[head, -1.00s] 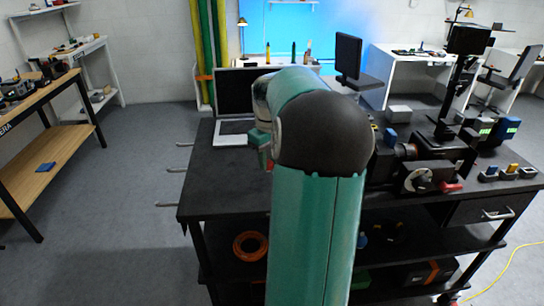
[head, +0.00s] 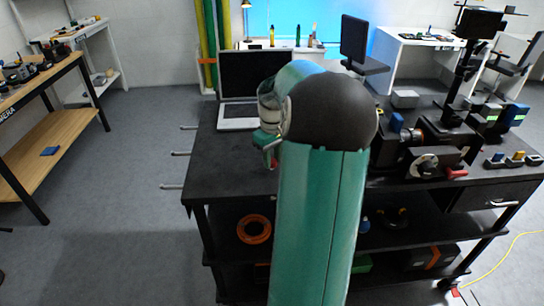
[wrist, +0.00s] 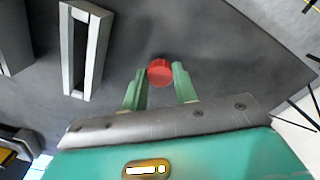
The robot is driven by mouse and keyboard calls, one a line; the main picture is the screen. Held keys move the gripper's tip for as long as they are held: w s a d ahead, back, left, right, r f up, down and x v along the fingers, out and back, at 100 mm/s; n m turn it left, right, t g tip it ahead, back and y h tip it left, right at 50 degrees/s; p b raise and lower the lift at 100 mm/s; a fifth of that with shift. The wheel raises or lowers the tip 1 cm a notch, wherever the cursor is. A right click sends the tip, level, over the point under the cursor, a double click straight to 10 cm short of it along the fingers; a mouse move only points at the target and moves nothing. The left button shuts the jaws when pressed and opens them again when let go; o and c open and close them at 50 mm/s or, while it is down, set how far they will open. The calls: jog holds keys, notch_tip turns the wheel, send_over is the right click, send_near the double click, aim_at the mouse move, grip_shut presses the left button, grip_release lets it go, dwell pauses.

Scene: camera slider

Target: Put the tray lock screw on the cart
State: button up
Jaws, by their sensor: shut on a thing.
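My gripper (wrist: 159,76) is shut on a red round-headed screw (wrist: 160,70), which shows between the two green fingertips in the wrist view. In the head view my gripper (head: 267,142) is partly hidden by my own arm, and a bit of red shows just below it. The cart is black, with a dark flat top (head: 218,165), and stands in front of me. The gripper is over the left part of this top, in front of the laptop. I cannot tell whether the screw touches the surface. Its shank is hidden.
An open laptop (head: 258,78) stands at the cart's back left. A camera slider assembly (head: 435,140), a red-handled part and small blocks (head: 515,160) fill the right side. Metal rods (head: 180,154) stick out at the left edge. The top's front left is clear.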

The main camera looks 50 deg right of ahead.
aim_at(272, 161)
jog(key=shift+f, duration=0.35)
jog(key=o, duration=1.2)
jog(key=shift+c, duration=0.2)
jog(key=shift+r, duration=0.15)
jog(key=shift+r, duration=1.35)
jog(key=shift+r, duration=0.15)
jog(key=shift+r, duration=1.85)
